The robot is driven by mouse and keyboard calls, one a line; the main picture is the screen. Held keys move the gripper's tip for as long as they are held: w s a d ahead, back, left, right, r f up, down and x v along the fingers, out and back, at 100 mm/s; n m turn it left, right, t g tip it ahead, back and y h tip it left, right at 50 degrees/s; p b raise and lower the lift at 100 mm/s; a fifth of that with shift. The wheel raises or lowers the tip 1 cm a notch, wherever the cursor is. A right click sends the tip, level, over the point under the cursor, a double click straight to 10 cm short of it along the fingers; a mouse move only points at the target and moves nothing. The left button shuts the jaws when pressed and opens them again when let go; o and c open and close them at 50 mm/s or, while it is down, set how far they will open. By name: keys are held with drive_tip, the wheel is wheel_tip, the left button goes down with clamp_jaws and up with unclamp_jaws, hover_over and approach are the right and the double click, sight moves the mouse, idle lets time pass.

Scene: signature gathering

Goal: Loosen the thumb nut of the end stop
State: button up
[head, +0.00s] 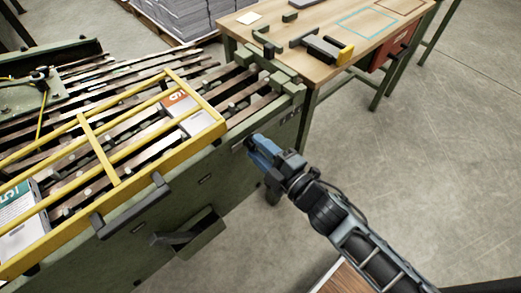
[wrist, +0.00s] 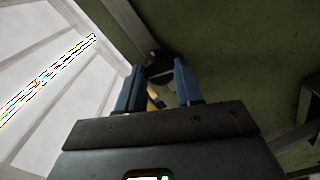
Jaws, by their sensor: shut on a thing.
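My gripper (head: 257,148) is at the right end of the green machine's front side, below its top edge. In the wrist view my gripper (wrist: 159,78) has its two blue fingers closed on a dark round knob, the thumb nut (wrist: 160,71), at the green wall. The fingers stand on both sides of it. In the head view the fingers and my arm hide the nut. A grey bar (wrist: 127,22) runs down to the nut in the wrist view; I cannot tell whether it is part of the end stop. A small yellow piece (wrist: 155,98) shows between the fingers.
The green machine (head: 205,182) carries slatted rails and a yellow guard frame (head: 98,150), with printed sheets beneath. A wooden table (head: 300,68) stands behind. The floor at right is clear.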

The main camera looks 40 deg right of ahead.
drive_tip(key=shift+f+n+b, duration=0.1)
drive_tip(key=shift+n+b, duration=0.2)
drive_tip(key=shift+n, duration=0.8)
drive_tip(key=o, duration=1)
drive_tip(key=shift+o, duration=0.2)
drive_tip(key=s, duration=0.8)
drive_tip(key=shift+b, duration=0.3)
drive_tip(key=shift+w, duration=0.1)
